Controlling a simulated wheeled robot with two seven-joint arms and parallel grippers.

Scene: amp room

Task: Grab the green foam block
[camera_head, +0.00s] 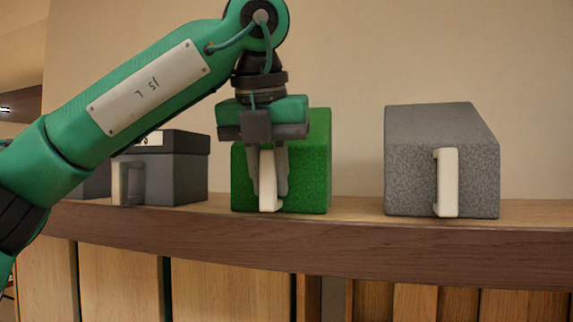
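The green foam block (312,165) stands on the wooden shelf in the middle of the head view, with a white upright handle (267,185) on its front face. My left gripper (268,190) points down in front of the block. Its two grey fingers lie one on each side of the handle, close against it, and look shut on it. The gripper's body hides part of the block's top and upper front. The block rests upright on the shelf. My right gripper is not in view.
A speckled grey block (415,165) with a white handle stands to the right, with a gap between it and the green block. A dark grey box (183,180) with a handle stands at the left behind my arm. The wooden shelf (355,235) has a curved front edge.

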